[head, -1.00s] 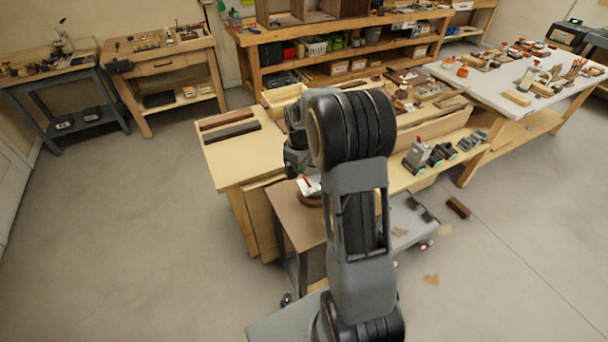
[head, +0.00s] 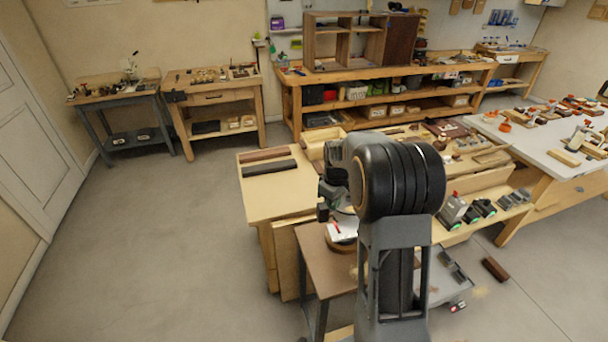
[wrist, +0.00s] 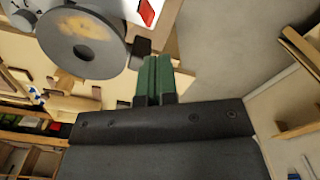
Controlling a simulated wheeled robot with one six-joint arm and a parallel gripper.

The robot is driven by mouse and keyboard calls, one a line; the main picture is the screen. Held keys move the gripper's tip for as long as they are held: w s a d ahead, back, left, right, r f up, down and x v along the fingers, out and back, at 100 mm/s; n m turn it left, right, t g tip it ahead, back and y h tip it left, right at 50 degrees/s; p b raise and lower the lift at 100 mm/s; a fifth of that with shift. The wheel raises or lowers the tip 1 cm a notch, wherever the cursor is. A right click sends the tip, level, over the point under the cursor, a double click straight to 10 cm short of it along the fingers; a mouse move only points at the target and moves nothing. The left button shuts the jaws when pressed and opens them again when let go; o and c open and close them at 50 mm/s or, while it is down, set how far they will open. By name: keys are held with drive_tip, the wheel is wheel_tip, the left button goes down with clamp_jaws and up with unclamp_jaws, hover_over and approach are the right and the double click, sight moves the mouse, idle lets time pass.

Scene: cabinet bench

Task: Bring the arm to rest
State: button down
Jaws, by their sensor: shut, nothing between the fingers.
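My arm (head: 400,185) rises in front of the bench in the head view, bent at a large dark joint. My gripper (head: 323,212) shows only in part left of that joint, above a small brown-topped stand (head: 330,268). In the wrist view my gripper (wrist: 154,72) has its green fingers together, with nothing seen between them.
The wooden bench (head: 270,197) with dark bars stands behind my arm. A round brown item (head: 340,246) with a white and red piece sits on the stand. A dark block (head: 495,269) lies on the floor at right. The floor at left (head: 150,250) is clear.

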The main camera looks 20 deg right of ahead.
drive_tip(key=s+a+r+m+t+b, duration=0.1)
drive_tip(key=s+a+r+m+t, duration=0.1)
drive_tip(key=s, duration=0.8)
drive_tip(key=s+a+r+m+t+b, duration=0.2)
drive_tip(key=s+a+r+m, duration=0.2)
drive_tip(key=s+a+r, duration=0.3)
drive_tip(key=s+a, duration=0.1)
drive_tip(key=s, duration=0.2)
drive_tip(key=shift+a+t, duration=0.4)
drive_tip(key=shift+d+r, duration=0.1)
